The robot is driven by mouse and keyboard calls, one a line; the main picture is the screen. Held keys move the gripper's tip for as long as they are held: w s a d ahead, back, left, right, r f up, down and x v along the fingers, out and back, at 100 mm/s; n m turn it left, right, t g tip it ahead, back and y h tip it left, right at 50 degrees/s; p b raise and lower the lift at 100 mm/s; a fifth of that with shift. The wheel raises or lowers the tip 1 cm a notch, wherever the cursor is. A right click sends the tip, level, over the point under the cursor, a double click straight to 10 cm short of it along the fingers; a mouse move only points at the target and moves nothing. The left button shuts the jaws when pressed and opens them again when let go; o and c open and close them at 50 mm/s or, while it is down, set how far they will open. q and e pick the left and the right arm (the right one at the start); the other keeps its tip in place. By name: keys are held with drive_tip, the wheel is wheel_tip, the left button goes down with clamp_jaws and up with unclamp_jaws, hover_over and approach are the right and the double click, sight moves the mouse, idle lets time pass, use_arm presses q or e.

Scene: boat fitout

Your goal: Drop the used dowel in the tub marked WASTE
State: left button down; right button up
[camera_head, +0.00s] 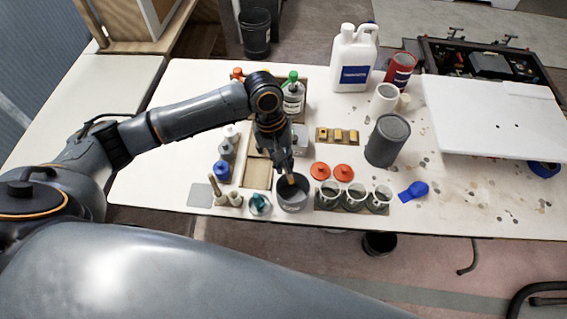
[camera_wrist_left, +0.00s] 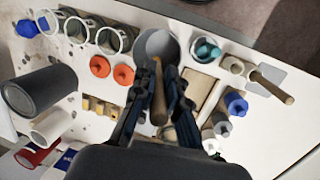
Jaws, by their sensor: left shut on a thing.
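My left gripper (camera_head: 286,170) is shut on the used dowel (camera_head: 291,180), a thin brown wooden stick. In the left wrist view the dowel (camera_wrist_left: 158,98) lies between the two dark fingers (camera_wrist_left: 157,80), its end pointing at the tub. A dark grey round tub (camera_head: 292,206) stands near the table's front edge; its label is too small to read. In the left wrist view the tub (camera_wrist_left: 143,40) shows open, with a pale grey inside. The dowel's tip is over the tub's opening; I cannot tell how deep. My right gripper is not in view.
Three clear cups (camera_head: 355,198) stand right of the tub. A jar with a teal thing (camera_head: 260,204) and pots with wooden handles (camera_head: 217,190) stand left. Two orange lids (camera_head: 320,170) and a dark grey canister (camera_head: 388,140) are behind to the right.

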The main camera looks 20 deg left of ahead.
sight(287, 175)
use_arm(q)
drive_tip(key=shift+w+b+x, duration=0.15)
drive_tip(key=shift+b+x, duration=0.25)
drive_tip(key=shift+x, duration=1)
drive_tip(key=shift+w+b+x, duration=0.2)
drive_tip(key=shift+b+x, duration=0.2)
drive_tip(key=shift+x, duration=0.95)
drive_tip(key=shift+a, duration=0.1)
drive_tip(key=c, duration=1.3)
unclamp_jaws()
drive_tip(key=shift+r, duration=0.1)
drive_tip(key=v, duration=1.1)
drive_tip(key=shift+a+r, duration=0.25)
drive_tip(key=shift+r, duration=0.1)
